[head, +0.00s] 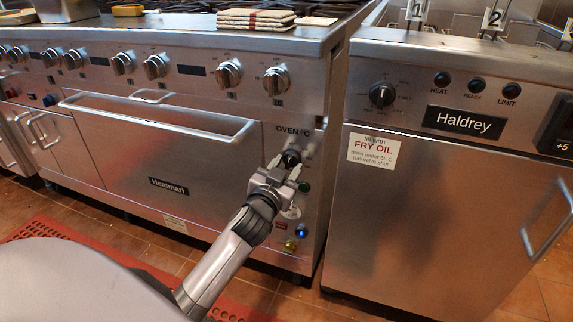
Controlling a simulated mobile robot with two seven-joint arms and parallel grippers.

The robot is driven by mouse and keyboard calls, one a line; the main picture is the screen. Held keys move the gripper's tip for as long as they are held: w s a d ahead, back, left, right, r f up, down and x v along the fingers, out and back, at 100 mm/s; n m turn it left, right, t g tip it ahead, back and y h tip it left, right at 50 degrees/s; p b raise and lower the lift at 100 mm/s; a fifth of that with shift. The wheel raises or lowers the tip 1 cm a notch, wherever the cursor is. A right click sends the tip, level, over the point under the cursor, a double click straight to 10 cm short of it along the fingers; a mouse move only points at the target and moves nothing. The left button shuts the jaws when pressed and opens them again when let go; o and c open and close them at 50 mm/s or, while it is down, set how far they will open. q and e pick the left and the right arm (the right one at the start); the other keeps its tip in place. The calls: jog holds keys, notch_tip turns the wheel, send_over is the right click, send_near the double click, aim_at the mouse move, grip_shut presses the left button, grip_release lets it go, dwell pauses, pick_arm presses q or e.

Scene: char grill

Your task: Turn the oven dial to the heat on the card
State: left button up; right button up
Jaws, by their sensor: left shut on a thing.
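The oven dial (291,158) is a black knob under the "OVEN °C" label, on the right end panel of the steel range. My left gripper (284,170) is at the dial, its fingers shut on either side of it. The dial's pointer and scale are mostly hidden by the fingers and too small to read. No card with a heat on it can be made out in this view. My right gripper is not in view.
The oven door handle (160,122) runs to the left of my left arm. Below the dial are a blue light (301,231) and a brass knob (290,246). A Haldrey fryer (450,200) stands at the right. Folded cloths (256,19) lie on the range top.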

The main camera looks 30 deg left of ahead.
pick_arm(q)
jog(key=shift+r+m+p, duration=0.1)
jog(key=shift+m+p, duration=0.4)
jog(key=shift+m, duration=0.5)
jog(key=shift+a+m+p, duration=0.15)
jog(key=shift+m+p, duration=0.25)
jog(key=shift+m, duration=0.5)
jog(key=shift+m+p, duration=0.3)
jog(key=shift+m, duration=0.6)
jog(key=m+p, duration=0.1)
jog(key=m, duration=0.2)
jog(key=m+p, duration=0.1)
jog(key=m, duration=0.3)
jog(key=shift+s+a+r, duration=0.1)
jog(key=shift+a+r, duration=0.1)
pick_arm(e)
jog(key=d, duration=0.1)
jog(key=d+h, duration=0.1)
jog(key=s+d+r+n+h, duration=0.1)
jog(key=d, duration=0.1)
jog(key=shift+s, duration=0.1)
pick_arm(q)
jog(key=shift+m, duration=0.4)
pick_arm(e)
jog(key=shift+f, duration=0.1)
pick_arm(q)
jog(key=o, duration=1)
